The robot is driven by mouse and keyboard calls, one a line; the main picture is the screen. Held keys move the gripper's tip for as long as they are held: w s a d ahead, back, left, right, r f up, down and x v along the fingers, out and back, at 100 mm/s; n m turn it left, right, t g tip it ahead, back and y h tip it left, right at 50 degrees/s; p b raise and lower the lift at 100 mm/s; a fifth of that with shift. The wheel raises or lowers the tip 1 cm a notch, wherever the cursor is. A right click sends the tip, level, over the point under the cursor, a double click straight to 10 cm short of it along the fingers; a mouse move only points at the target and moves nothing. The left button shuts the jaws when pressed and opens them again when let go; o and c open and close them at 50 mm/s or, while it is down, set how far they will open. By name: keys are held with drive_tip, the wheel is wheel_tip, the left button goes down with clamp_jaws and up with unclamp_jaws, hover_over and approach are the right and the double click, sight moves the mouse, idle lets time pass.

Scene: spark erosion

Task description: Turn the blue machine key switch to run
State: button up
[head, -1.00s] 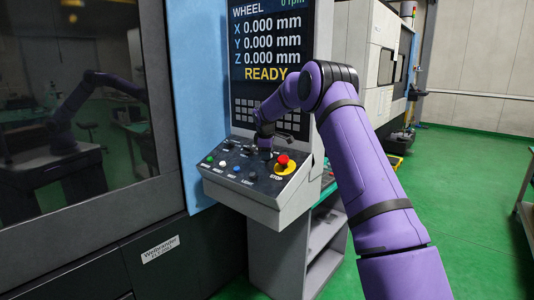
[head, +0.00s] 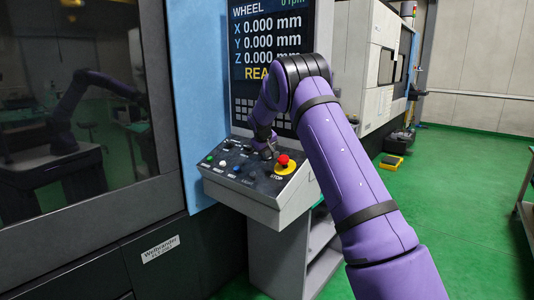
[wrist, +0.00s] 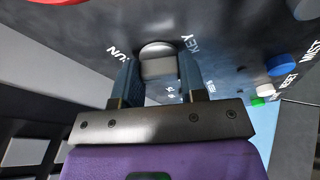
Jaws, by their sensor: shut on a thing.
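The blue machine's key switch (wrist: 158,50) is a grey knob on the dark control panel, in the upper middle of the wrist view. The printed word KEY is on its right and RUN on its left. My gripper (wrist: 158,68) is shut on the knob, one dark finger on each side. In the head view my gripper (head: 267,150) reaches down onto the sloping panel (head: 222,178), behind the red STOP button (head: 283,160). The knob is too small and covered there to make out.
The red STOP button on its yellow base is close to my gripper. White (wrist: 281,65), blue and green buttons line the panel. The screen (head: 268,30) stands above it.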

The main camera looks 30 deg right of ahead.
drive_tip(key=shift+m, duration=1.1)
drive_tip(key=shift+h, duration=0.3)
drive_tip(key=o, duration=0.9)
drive_tip(key=v, duration=1)
drive_tip(key=shift+s+a+r, duration=0.15)
drive_tip(key=shift+r, duration=0.15)
drive_tip(key=shift+r, duration=0.1)
